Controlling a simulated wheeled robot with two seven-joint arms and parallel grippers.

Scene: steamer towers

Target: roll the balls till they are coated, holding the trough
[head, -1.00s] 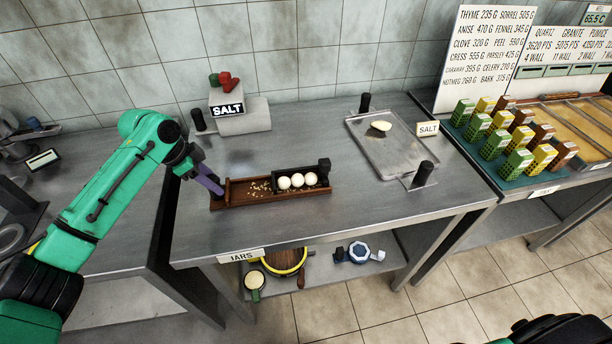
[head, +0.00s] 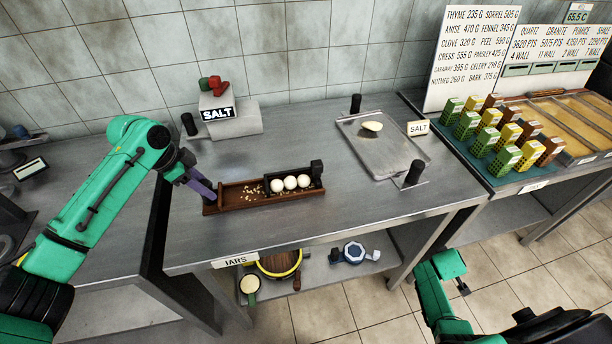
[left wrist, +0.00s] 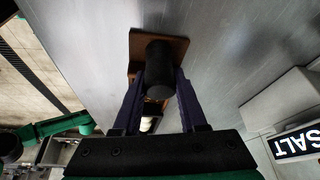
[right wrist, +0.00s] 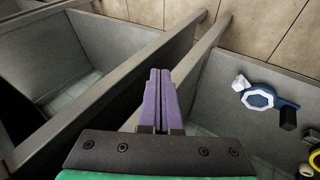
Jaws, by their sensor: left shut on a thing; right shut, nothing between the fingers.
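The brown wooden trough (head: 235,205) lies on the steel table, with pale crumbs (head: 252,190) on its floor left of the balls. Three smooth, pale balls (head: 290,182) sit in a row inside a dark frame with an upright black knob (head: 316,169) at the right. My left gripper (head: 205,189) is at the trough's left end, shut on its black handle (left wrist: 160,72), which stands between the purple fingers in the left wrist view. My right gripper (right wrist: 161,78) is shut and empty, away from the trough, beyond the table's front edge.
A steel tray (head: 385,160) with black handles holds one pale oval piece (head: 372,126). A grey block with a SALT sign (head: 218,114) stands behind the trough. Under the table, a shelf holds a yellow-rimmed bowl (head: 280,265) and a blue-and-white item (head: 354,252).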

